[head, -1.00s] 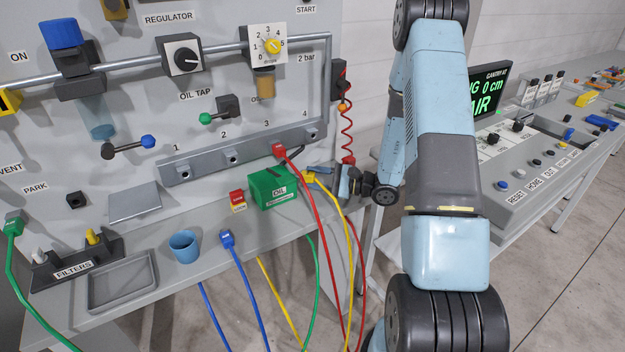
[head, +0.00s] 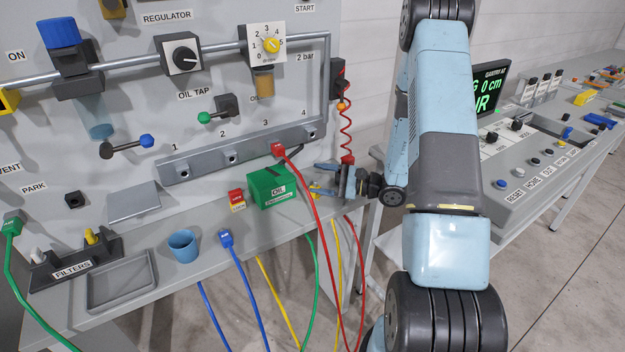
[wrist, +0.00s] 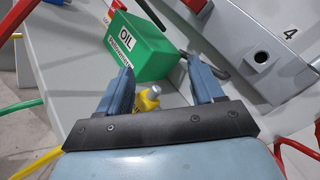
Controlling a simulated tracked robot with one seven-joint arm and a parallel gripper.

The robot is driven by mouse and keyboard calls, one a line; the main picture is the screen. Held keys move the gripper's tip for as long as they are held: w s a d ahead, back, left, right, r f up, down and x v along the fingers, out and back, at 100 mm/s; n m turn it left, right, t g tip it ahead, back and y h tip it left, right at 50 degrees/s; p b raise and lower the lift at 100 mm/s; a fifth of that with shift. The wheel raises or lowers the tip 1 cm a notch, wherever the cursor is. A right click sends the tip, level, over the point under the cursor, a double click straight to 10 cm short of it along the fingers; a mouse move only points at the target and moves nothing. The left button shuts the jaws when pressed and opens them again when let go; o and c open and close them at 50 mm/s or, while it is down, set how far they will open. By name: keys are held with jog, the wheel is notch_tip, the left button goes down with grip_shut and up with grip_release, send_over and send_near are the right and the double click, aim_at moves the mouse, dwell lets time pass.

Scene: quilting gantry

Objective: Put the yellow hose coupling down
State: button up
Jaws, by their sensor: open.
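The yellow hose coupling (wrist: 149,97) shows in the wrist view between the two blue fingers of my gripper (wrist: 157,66), beside the green OIL box (wrist: 140,45). It appears to lie on the grey bench, and part of it is hidden behind the gripper's palm edge. In the head view my gripper (head: 315,179) is at the bench's right end, just right of the green OIL box (head: 272,186). Its fingers are spread apart. Only a little yellow shows near the fingers there, so contact with the coupling cannot be told.
A red coupling (head: 279,150) sits at the grey socket rail (head: 205,165) above. A blue coupling (head: 226,238), a blue cup (head: 184,247), a red and yellow block (head: 237,199) and a grey tray (head: 120,284) are on the bench. Hoses hang over its front edge.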

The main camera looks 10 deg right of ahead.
jog(key=v, duration=0.5)
jog(key=s+a+r+n+g+h, duration=0.3)
jog(key=s+a+r+n+g, duration=0.15)
jog(key=s+r, duration=0.3)
jog(key=s+a+r+n+g+h, duration=0.2)
jog(key=s+a+r+n+g, duration=0.1)
jog(key=s+r+n+g, duration=0.4)
jog(key=s+d+r+n+t+h, duration=0.1)
jog(key=s+d+r+t+h, duration=0.1)
jog(key=s+r+t+h, duration=0.2)
jog(key=s+d+r+n+t+h, duration=0.2)
jog(key=s+r+t+h, duration=0.3)
jog(key=r, duration=0.6)
jog(key=shift+s+d+h, duration=0.7)
jog(key=shift+s+h, duration=0.3)
jog(key=shift+s, duration=0.1)
jog(key=shift+c, duration=0.2)
